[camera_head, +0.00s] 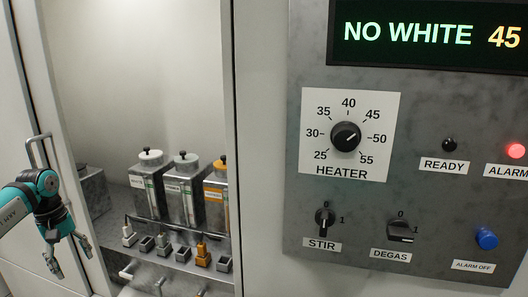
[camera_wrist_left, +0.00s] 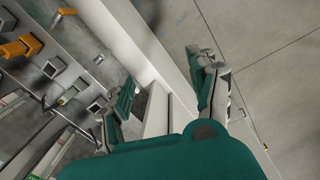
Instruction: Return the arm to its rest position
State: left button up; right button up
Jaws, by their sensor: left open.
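My left arm comes in from the left edge in the head view. Its teal and black gripper (camera_head: 70,262) points down, fingers apart and empty, in front of the left edge of the open cabinet. In the left wrist view the gripper (camera_wrist_left: 165,100) shows its two teal fingers spread, with a pale cabinet edge and grey floor beyond them. Nothing is between the fingers. My right gripper is in neither view.
A door handle (camera_head: 40,151) is just above the arm. The control panel (camera_head: 420,195) is at right; its display (camera_head: 430,37) reads "NO WHITE 45" and a red alarm lamp (camera_head: 515,151) is lit.

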pick_arm(q)
jog(key=w+d+f+n+t+h, duration=0.15)
jog(key=d+f+n+h, duration=0.25)
jog(key=d+f, duration=0.5)
jog(key=w+d+f+n+t+h, duration=0.1)
jog(key=w+d+f+n+h, duration=0.3)
jog(key=d+f, duration=0.5)
jog(key=s+d+f+n+t, duration=0.4)
jog(key=d+f+n+t, duration=0.4)
jog(key=f+n, duration=0.8)
jog(key=s+a+f+n+g+y, duration=0.3)
jog(key=s+f+n+y, duration=0.4)
jog(key=s+f+n, duration=1.45)
jog(key=s+f+n+g, duration=0.2)
jog(key=s+n, duration=0.2)
jog(key=s, duration=0.6)
jog(key=s+d+f+n+g+y, duration=0.1)
jog(key=s+n, duration=0.4)
jog(key=s, duration=0.6)
jog(key=s+f+n+g, duration=0.4)
jog(key=s, duration=0.6)
jog(key=shift+s+d+y, duration=0.25)
jog(key=shift+s+y, duration=0.1)
jog(key=shift+y, duration=0.05)
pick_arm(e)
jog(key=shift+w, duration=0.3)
